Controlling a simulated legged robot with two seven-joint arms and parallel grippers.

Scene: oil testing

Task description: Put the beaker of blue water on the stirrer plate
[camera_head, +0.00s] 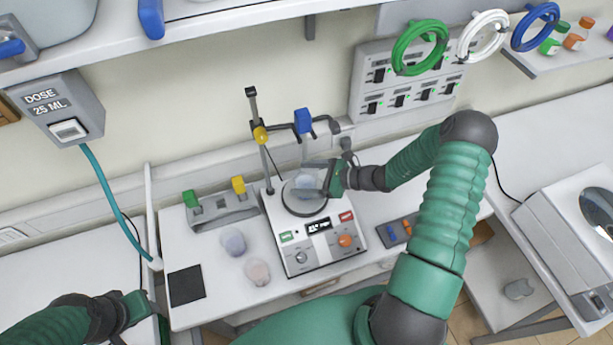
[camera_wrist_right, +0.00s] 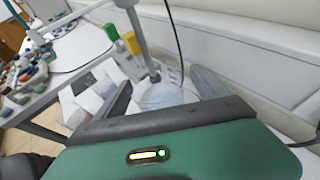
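The beaker of blue water (camera_head: 305,184) is clear with pale blue contents. It appears upright on the round plate of the stirrer (camera_head: 303,204), towards its back; its base contact is hard to make out. My right gripper (camera_head: 322,178) reaches in from the right at the beaker. In the wrist view the beaker (camera_wrist_right: 160,95) is between the two fingers of my right gripper (camera_wrist_right: 160,82), which are spread with a gap visible on each side. My left gripper (camera_head: 150,308) is low at the left, away from the beaker; its fingers are not clear.
A purplish beaker (camera_head: 233,242) and a pinkish one (camera_head: 257,272) stand left of the stirrer. A stand rod (camera_head: 260,140) with clamps rises behind the plate. A grey holder (camera_head: 222,211) with green and yellow pieces is at the left. A black pad (camera_head: 186,285) lies front left.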

